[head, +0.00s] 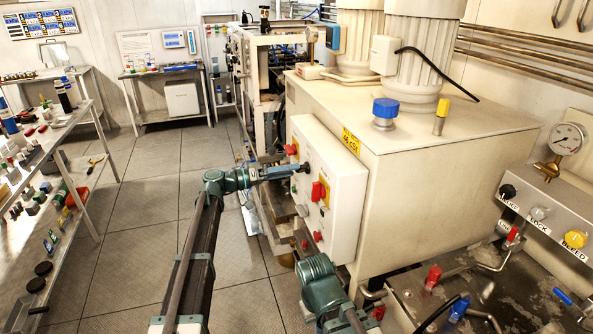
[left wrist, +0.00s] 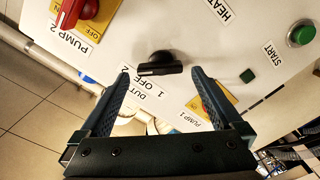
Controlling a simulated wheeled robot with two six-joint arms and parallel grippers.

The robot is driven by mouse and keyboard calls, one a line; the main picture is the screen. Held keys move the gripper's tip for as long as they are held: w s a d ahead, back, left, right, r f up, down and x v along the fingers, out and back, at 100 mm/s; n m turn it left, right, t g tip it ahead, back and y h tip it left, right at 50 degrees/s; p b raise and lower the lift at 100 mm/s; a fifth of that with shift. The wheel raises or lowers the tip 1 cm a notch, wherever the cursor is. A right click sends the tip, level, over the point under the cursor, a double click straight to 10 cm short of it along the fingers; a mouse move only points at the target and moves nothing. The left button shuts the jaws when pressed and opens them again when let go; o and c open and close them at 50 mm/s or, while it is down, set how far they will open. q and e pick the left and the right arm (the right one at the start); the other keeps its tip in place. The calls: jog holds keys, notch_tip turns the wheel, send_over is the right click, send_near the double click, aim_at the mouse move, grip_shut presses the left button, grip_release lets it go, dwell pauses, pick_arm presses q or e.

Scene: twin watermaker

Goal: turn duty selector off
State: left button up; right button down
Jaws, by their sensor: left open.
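The duty selector is a black rotary knob (left wrist: 160,60) on a white panel, in the middle of the left wrist view. Its bar lies nearly level across the picture, close to labels reading "DUTY" and "1 OFF" (left wrist: 146,87). My left gripper (left wrist: 161,76) is open, one finger on each side of the knob, with gaps visible between fingers and knob. I cannot tell how deep the fingertips are relative to it. In the head view my left gripper (head: 291,170) reaches the front of the white control panel (head: 345,190), and largely hides the knob. My right gripper is not visible.
A red switch (left wrist: 76,12) labelled "PUMP 2" is at upper left of the left wrist view, and a green start button (left wrist: 301,35) at right. A yellow plate (left wrist: 222,106) is partly behind the right finger. A bench (head: 75,150) with tools stands left; floor between is clear.

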pick_arm(q)
jog(key=shift+x, duration=1.5)
jog(key=c, duration=1.2)
jog(key=shift+n, duration=0.3)
jog(key=shift+a+n, duration=0.1)
jog(key=shift+n, duration=3.9)
